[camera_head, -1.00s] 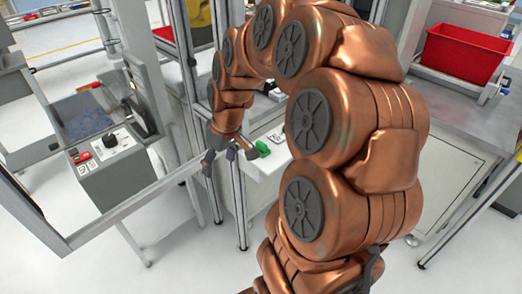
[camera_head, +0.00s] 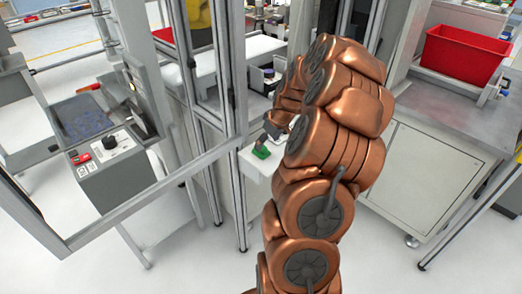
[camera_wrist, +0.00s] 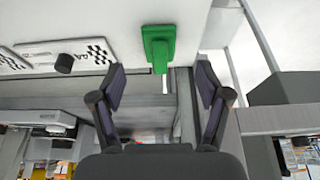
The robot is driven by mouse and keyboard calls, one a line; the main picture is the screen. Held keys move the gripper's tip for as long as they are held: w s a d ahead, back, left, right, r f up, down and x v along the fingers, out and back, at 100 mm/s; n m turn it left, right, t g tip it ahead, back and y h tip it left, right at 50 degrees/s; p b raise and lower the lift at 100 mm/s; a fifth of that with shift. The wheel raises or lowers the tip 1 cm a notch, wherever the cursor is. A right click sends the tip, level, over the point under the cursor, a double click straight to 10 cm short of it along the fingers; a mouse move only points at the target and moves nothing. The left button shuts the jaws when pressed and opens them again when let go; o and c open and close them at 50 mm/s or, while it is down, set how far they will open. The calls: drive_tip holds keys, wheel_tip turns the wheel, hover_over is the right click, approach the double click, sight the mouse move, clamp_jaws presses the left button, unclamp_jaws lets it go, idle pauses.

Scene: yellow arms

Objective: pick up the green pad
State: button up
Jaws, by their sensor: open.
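The green pad (camera_head: 262,152) lies on a small white table (camera_head: 251,168) in the middle of the head view. In the wrist view the green pad (camera_wrist: 158,44) is a flat plate with a raised block, on the white surface ahead of my gripper. My gripper (camera_wrist: 161,82) is open and empty, its two dark fingers spread to either side below the pad in that view. The pad lies beyond the fingertips, in line with the gap between them. In the head view my copper arm hides part of the table, and the fingertips are hard to make out.
Checkered black-and-white plates (camera_wrist: 70,55) and a dark round knob (camera_wrist: 64,63) lie left of the pad in the wrist view. Metal frame posts (camera_head: 232,120) stand left of the table. A red bin (camera_head: 463,54) sits on a bench at right.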

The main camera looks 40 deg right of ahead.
sight(265, 147)
drive_tip(key=shift+p+x, duration=1.05)
drive_tip(key=shift+x, duration=1.6)
drive_tip(key=shift+s, duration=0.2)
drive_tip(key=c, duration=1.2)
drive_tip(key=shift+d+r+b, duration=0.1)
drive_tip(key=shift+r+b, duration=0.55)
drive_tip(key=shift+r, duration=0.45)
drive_tip(key=shift+s+r+b, duration=0.3)
drive_tip(key=shift+s+r, duration=0.1)
drive_tip(key=shift+r, duration=0.2)
drive_tip(key=s+b, duration=0.1)
drive_tip(key=s, duration=0.4)
drive_tip(key=s+a+r+b, duration=0.1)
drive_tip(key=s, duration=0.4)
drive_tip(key=s+b, duration=0.2)
drive_tip(key=s, duration=0.3)
drive_tip(key=shift+a+r, duration=0.25)
drive_tip(key=shift+a, duration=0.15)
